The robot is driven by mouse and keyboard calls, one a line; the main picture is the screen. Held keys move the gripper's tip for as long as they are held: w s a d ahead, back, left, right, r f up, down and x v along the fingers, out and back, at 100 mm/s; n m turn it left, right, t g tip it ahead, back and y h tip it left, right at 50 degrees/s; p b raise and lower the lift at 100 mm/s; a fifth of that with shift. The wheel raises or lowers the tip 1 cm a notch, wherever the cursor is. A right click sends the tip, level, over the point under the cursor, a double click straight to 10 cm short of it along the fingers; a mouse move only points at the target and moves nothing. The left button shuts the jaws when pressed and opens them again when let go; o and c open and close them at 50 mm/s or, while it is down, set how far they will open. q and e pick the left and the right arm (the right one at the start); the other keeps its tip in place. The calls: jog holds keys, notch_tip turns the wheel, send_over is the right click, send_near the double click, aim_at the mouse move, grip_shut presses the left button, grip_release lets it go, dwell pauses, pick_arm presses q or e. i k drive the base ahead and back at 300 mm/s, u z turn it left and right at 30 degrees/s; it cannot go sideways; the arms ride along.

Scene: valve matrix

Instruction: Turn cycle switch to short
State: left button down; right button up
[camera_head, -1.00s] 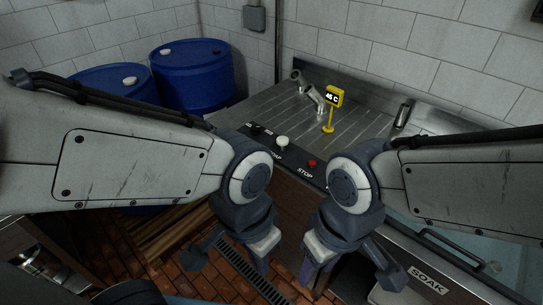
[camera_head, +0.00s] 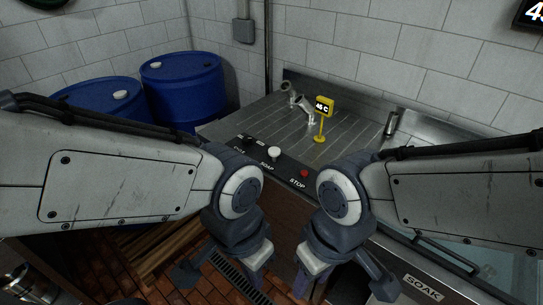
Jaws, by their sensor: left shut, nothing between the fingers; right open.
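The cycle switch (camera_head: 249,144) looks like a small dark knob at the left end of the black control strip on the counter's front edge. Small white marks sit near it. Its label is partly hidden by my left arm, and its setting is too small to read. My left gripper (camera_head: 256,280) is low in front of the counter, pointing down, shut and empty, below and apart from the switch. My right gripper (camera_head: 304,282) hangs beside it, to the right, open and apart from the controls.
A white soap knob (camera_head: 274,153) and a red stop button (camera_head: 304,173) share the strip. A yellow 45 C display (camera_head: 324,107) and taps stand on the steel drainboard (camera_head: 275,115). Blue drums (camera_head: 183,85) stand left. A basin marked SOAK (camera_head: 423,281) is at right.

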aim_at(247, 140)
jog(key=k, duration=0.5)
jog(key=u, duration=0.6)
jog(key=i, duration=1.85)
jog(key=z, duration=0.65)
